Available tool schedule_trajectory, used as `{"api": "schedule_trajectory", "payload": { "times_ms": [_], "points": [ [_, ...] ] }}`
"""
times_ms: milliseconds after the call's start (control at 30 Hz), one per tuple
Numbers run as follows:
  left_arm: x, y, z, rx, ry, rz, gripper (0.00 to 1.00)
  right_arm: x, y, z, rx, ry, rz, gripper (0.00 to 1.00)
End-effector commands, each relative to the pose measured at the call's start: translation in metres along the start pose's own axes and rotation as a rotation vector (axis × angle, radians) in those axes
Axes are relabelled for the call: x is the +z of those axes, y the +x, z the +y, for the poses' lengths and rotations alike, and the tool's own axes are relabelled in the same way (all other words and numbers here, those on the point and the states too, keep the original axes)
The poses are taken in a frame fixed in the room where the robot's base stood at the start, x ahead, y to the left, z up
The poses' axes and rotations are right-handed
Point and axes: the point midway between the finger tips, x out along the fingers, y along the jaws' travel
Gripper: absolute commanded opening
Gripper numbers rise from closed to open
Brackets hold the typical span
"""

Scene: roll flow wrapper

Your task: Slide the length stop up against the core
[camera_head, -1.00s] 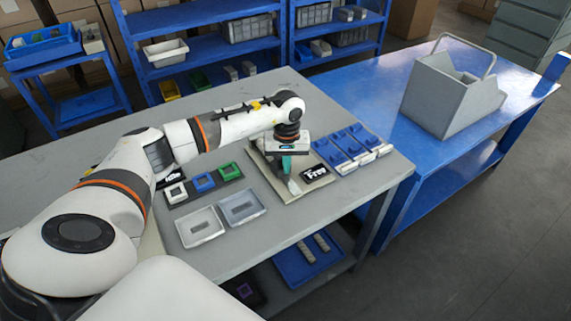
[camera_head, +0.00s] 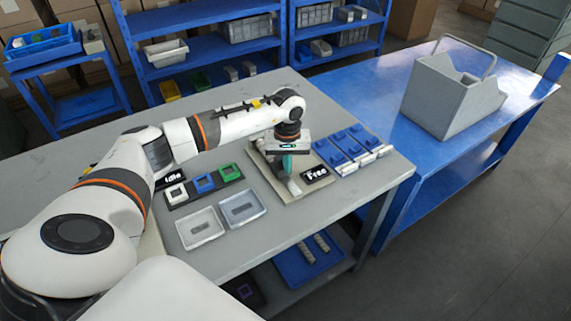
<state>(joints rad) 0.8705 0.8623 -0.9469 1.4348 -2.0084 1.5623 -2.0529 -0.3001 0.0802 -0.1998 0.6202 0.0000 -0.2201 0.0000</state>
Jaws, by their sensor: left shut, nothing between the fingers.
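My left gripper (camera_head: 289,172) is shut and empty. It points down over the beige base plate (camera_head: 318,182) of the wrapper fixture on the grey table. A small pale upright part (camera_head: 294,187) stands on the plate just below the fingers; I cannot tell whether they touch it. The length stop and the core cannot be told apart here, as the gripper and wrist cover much of the plate. A black label reading "Free" (camera_head: 316,174) sits on the plate right of the gripper. My right gripper is not in view.
Blue blocks (camera_head: 346,149) in a row lie right of the plate. A dark rack with white, blue and green square pieces (camera_head: 204,183) and two shallow trays (camera_head: 201,228) lie left of it. An "Idle" label (camera_head: 171,178) is partly behind my arm. The table's near right corner is clear.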

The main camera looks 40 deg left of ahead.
Motion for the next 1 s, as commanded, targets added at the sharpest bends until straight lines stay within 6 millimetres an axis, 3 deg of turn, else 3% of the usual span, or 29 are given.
{"api": "schedule_trajectory", "payload": {
  "times_ms": [1000],
  "points": [
    [0.000, -0.039, 0.000, 0.001, 0.000, 0.001, 0.00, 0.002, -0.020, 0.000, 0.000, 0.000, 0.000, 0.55]
  ]
}}
